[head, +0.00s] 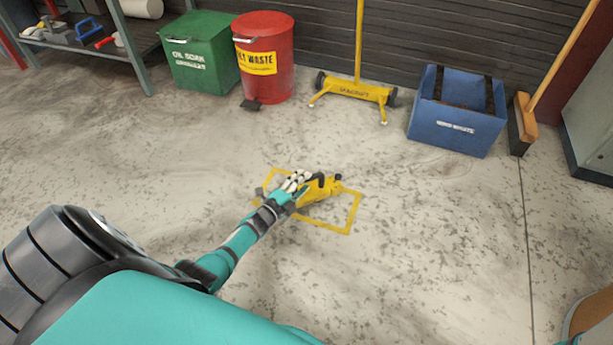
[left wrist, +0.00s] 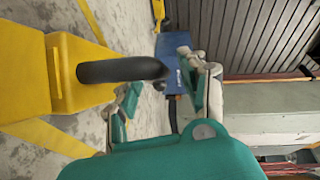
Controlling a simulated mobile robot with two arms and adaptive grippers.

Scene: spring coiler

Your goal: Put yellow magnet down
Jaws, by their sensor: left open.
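The yellow magnet (head: 318,192), with a black handle, rests on the floor within a yellow outlined square (head: 350,215). In the left wrist view its yellow body (left wrist: 70,75) is at the left and its black handle (left wrist: 120,70) points right. My left gripper (head: 297,181) is at the magnet's left side, covering part of it in the head view. In the left wrist view the left gripper (left wrist: 160,88) has its fingers apart, with the handle's end near the gap; whether they touch is unclear. My right gripper is not seen.
Along the wall stand a green bin (head: 200,55), a red waste bin (head: 264,60), a yellow wheeled sweeper (head: 355,90), a blue crate (head: 455,125) and a broom (head: 522,125). A shelf (head: 140,45) is at upper left. The floor around the square is clear.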

